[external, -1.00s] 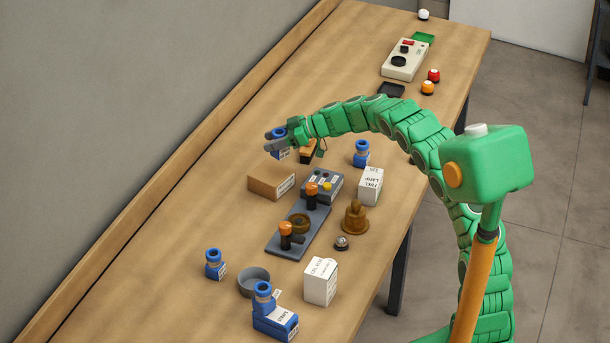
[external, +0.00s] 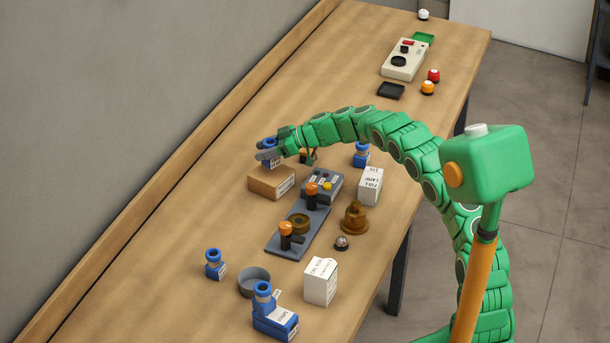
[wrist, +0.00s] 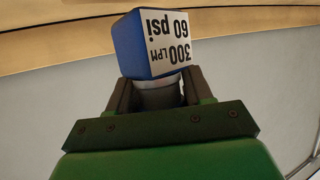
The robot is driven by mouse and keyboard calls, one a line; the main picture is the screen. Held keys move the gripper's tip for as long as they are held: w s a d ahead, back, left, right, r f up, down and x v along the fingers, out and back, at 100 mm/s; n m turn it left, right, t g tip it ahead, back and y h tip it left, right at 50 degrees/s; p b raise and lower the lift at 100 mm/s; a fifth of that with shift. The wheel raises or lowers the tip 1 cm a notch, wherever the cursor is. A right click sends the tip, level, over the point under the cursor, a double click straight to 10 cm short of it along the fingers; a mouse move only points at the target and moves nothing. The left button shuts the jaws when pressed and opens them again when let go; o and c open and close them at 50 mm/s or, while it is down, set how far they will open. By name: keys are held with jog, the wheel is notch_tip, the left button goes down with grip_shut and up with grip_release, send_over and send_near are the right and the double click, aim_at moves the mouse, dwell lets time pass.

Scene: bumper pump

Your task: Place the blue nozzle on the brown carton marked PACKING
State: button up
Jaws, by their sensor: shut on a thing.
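The brown carton (external: 267,184) sits on the table left of centre, with a white label on its front side; its print is too small to read. My gripper (external: 268,153) is just above the carton's back part, shut on a blue nozzle (external: 270,160). In the wrist view the blue nozzle (wrist: 135,45) shows a white label reading 300 LPM 60 psi, and its grey neck sits between my gripper's fingers (wrist: 158,97). I cannot tell whether the nozzle touches the carton's top.
A grey lever panel (external: 288,243) and a grey button box (external: 322,186) stand right of the carton. A blue piece (external: 361,155) and a white FUEL LAMP box (external: 370,186) stand farther right. Table left of the carton is clear.

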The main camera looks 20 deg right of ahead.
jog(key=shift+f, duration=1.3)
jog(key=o, duration=1.2)
jog(key=shift+f, duration=0.1)
jog(key=v, duration=1.2)
jog(key=shift+r, duration=0.2)
